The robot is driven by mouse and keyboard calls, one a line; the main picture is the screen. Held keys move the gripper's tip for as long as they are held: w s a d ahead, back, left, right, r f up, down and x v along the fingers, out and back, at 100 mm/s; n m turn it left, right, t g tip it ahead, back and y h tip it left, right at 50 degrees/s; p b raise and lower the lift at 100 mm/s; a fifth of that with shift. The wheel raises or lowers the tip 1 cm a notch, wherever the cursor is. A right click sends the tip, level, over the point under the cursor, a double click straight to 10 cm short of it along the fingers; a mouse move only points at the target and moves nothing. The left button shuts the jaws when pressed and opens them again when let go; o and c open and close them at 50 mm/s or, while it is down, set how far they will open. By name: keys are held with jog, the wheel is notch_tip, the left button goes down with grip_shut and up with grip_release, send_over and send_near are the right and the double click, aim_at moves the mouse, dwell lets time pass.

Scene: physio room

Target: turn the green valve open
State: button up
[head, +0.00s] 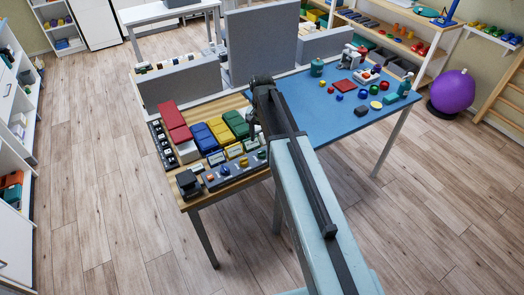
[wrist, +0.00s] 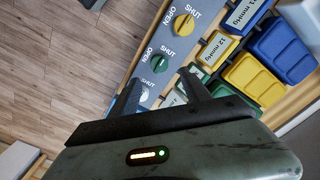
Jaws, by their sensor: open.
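The green valve (wrist: 159,64) is a round knob on a grey panel (wrist: 146,83), with OPEN and SHUT printed beside it in the wrist view. Its exact pointing is too small to tell. In the head view the panel (head: 228,176) lies along the near edge of the wooden table. My gripper (wrist: 160,78) is open and empty, its two fingers spread over the panel. The green knob shows between and just past the fingertips. Contact cannot be told. In the head view my arm hides most of the gripper.
A yellow knob (wrist: 184,24) sits farther along the panel. Another pale knob (wrist: 146,96) shows near my left finger. Yellow (wrist: 249,77) and blue (wrist: 281,47) bins stand to the right. A blue table (head: 320,117) with small objects adjoins the wooden one. Open floor lies left.

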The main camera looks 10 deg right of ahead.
aim_at(262, 151)
notch_tip(262, 151, down, 8)
jog(key=b, duration=0.8)
jog(key=shift+r, duration=0.1)
grip_shut()
